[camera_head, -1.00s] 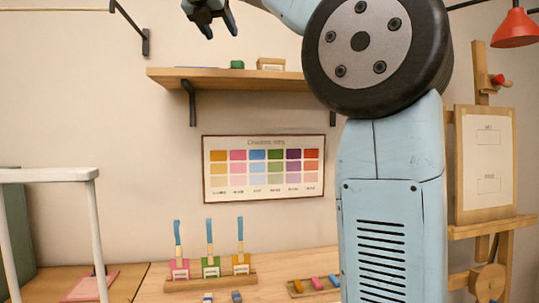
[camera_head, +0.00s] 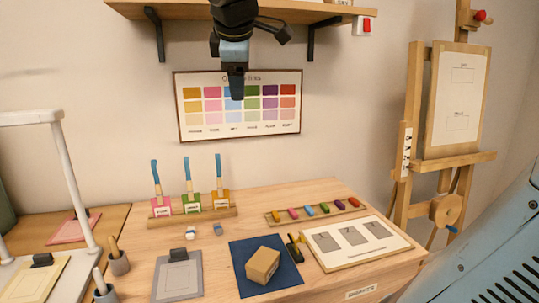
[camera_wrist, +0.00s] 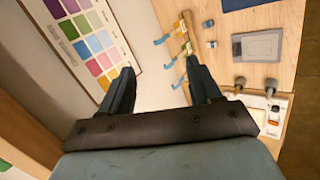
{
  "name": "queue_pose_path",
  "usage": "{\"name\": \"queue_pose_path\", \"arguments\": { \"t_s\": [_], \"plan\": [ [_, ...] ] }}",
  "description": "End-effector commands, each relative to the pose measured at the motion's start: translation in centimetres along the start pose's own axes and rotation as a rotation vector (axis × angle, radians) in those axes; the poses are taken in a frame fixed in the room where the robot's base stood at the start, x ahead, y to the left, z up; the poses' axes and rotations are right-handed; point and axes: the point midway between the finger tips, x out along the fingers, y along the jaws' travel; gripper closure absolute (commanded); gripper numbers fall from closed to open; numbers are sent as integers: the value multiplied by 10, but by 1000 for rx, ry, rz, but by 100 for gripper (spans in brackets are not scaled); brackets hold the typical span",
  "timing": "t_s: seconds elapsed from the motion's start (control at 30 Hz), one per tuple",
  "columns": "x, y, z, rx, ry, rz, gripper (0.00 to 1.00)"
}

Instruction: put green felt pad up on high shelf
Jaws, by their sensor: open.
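The high shelf (camera_head: 190,10) is on the wall at the top of the head view, and its upper side is mostly cut off. My gripper (camera_head: 236,92) hangs just below the shelf's height, pointing down in front of the colour chart. In the wrist view my gripper (camera_wrist: 160,82) has its fingers apart with nothing between them. A small green patch (camera_wrist: 4,165) shows at the lower left edge of the wrist view, by the shelf's wood (camera_wrist: 30,130). I cannot tell whether it is the green felt pad. No other clear green pad shows on the table.
The table holds a brush rack (camera_head: 195,213), a pastel tray (camera_head: 315,212), a blue mat (camera_head: 285,276) with a tan block (camera_head: 263,265), a grey clipboard (camera_head: 178,277) and a sheet board (camera_head: 352,241). A white frame (camera_head: 75,180) stands left, an easel (camera_head: 412,130) right.

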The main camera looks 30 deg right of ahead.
Motion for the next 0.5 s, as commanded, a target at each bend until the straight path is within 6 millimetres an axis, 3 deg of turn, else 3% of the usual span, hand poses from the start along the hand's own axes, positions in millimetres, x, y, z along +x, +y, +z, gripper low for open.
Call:
{"name": "queue_pose_path", "arguments": {
  "t_s": [0.03,0.3,0.5],
  "plan": [
    [9,-24,11,106,9,-31,37],
    [56,-143,48,726,37,-197,37],
    [80,-208,62,1069,22,-288,37]
  ]
}}
